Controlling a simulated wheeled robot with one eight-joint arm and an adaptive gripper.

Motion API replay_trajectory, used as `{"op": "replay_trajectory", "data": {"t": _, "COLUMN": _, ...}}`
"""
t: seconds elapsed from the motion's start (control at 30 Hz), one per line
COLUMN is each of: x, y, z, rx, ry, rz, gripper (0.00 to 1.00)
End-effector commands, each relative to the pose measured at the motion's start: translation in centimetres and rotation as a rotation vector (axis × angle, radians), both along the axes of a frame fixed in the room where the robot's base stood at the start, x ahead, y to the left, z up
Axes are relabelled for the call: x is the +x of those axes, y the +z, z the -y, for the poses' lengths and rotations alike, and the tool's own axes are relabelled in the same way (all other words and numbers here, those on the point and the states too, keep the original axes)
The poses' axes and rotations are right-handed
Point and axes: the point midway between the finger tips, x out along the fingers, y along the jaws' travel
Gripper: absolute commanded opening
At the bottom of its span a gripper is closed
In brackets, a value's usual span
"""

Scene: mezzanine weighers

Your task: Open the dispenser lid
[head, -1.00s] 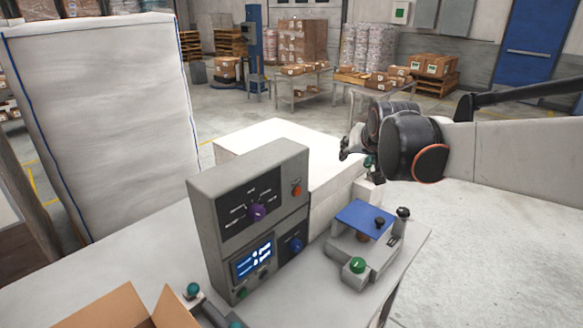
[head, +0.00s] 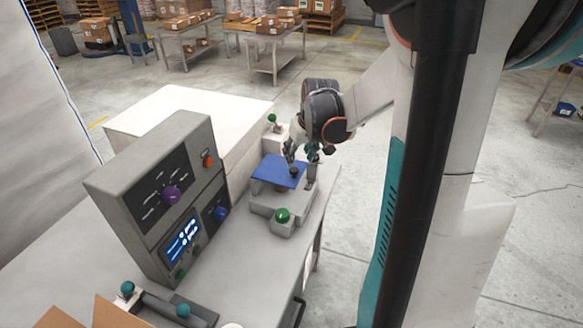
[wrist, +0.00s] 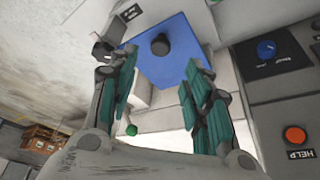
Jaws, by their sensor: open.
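The dispenser's lid is a flat blue plate (head: 272,169) with a black knob (head: 294,172), lying level over a grey base (head: 268,203) on the bench. In the wrist view the blue lid (wrist: 165,52) and its round black knob (wrist: 160,44) show ahead of the fingers. My gripper (head: 301,160) is over the lid's right side, close to the knob. In the wrist view its teal-padded fingers (wrist: 160,75) are apart with nothing between them. Whether a finger touches the lid or knob I cannot tell.
A grey control box (head: 155,195) with a purple knob stands left of the dispenser. A green button (head: 282,215) is at the dispenser's front. A white block (head: 175,125) is behind. An open cardboard box (head: 95,318) is at the front left.

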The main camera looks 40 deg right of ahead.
Motion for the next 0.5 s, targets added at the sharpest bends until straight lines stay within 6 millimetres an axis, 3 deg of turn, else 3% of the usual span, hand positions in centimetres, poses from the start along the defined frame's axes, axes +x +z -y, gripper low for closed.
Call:
{"op": "replay_trajectory", "data": {"t": 0.2, "x": 1.7, "y": -4.1, "z": 0.4, "rx": -0.001, "ry": 0.001, "rz": 0.001, "gripper": 0.45}}
{"op": "replay_trajectory", "data": {"t": 0.5, "x": 3.0, "y": -7.5, "z": 0.8, "rx": 0.0, "ry": 0.0, "rz": 0.001, "gripper": 0.45}}
